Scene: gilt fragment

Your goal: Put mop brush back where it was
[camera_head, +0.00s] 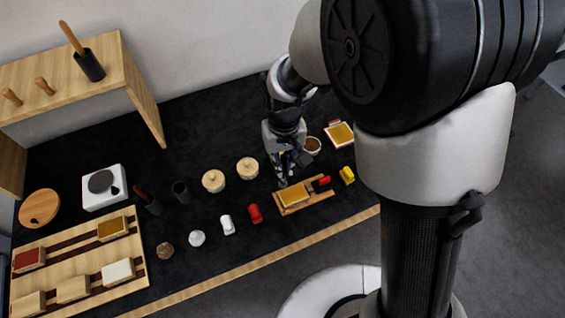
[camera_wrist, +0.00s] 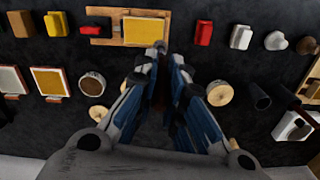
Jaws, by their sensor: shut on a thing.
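My gripper (camera_head: 284,180) is above the wooden board with a gold panel (camera_head: 294,195), its fingers pointing down. In the wrist view my gripper (camera_wrist: 167,60) is shut on a slim dark brown thing (camera_wrist: 160,92), which looks like the mop brush; its ends are mostly hidden by the fingers. An empty-looking dark cup (camera_head: 181,192) stands left of my gripper, and it also shows in the wrist view (camera_wrist: 258,96). A second dark cup (camera_head: 152,205) beside it holds a brown-handled tool (camera_head: 141,191).
Red (camera_head: 255,213), white (camera_head: 228,225) and yellow (camera_head: 347,175) blocks line the front. A white hotplate (camera_head: 104,187), slatted tray (camera_head: 80,266) and wooden shelf (camera_head: 75,78) are at left.

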